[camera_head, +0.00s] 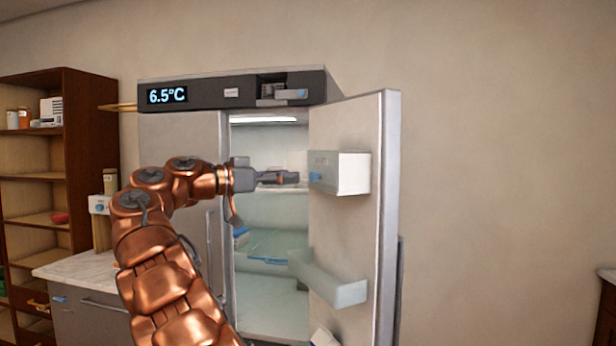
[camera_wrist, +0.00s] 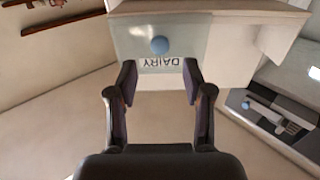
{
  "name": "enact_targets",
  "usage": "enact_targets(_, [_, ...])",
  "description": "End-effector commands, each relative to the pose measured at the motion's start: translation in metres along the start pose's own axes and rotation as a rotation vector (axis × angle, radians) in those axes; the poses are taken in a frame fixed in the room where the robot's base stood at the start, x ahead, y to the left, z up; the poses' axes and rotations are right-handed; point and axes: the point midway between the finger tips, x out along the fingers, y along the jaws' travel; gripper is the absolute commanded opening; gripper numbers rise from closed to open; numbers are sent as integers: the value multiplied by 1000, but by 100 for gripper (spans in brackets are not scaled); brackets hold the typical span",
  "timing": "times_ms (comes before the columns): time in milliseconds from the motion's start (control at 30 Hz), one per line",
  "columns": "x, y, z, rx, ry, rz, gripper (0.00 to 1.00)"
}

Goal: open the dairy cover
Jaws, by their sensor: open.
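The dairy cover (camera_head: 326,165) is the pale front of a white box high on the inside of the open fridge door (camera_head: 350,235). In the wrist view the cover (camera_wrist: 195,35) appears upside down, with a DAIRY label (camera_wrist: 160,63) and a round blue knob (camera_wrist: 159,45). The cover looks shut. My gripper (camera_head: 298,178) reaches across the fridge opening towards the box. In the wrist view my gripper (camera_wrist: 159,75) is open and empty, its fingertips on either side of the label and short of the knob. I cannot tell whether they touch the cover.
A clear door bin (camera_head: 335,285) hangs below the box. Fridge shelves (camera_head: 275,232) lie behind my gripper. The control panel (camera_head: 230,90) reads 6.5°C above. A counter (camera_head: 75,265) and a wooden shelf unit (camera_head: 35,165) stand at the left.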

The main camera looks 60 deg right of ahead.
Motion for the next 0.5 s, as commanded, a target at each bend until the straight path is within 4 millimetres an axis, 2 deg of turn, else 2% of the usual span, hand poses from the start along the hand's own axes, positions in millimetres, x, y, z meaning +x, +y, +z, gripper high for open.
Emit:
enact_targets(300, [44, 1, -2, -3, -1, 0, 51])
enact_targets(500, [59, 0, 0, -2, -2, -2, 51])
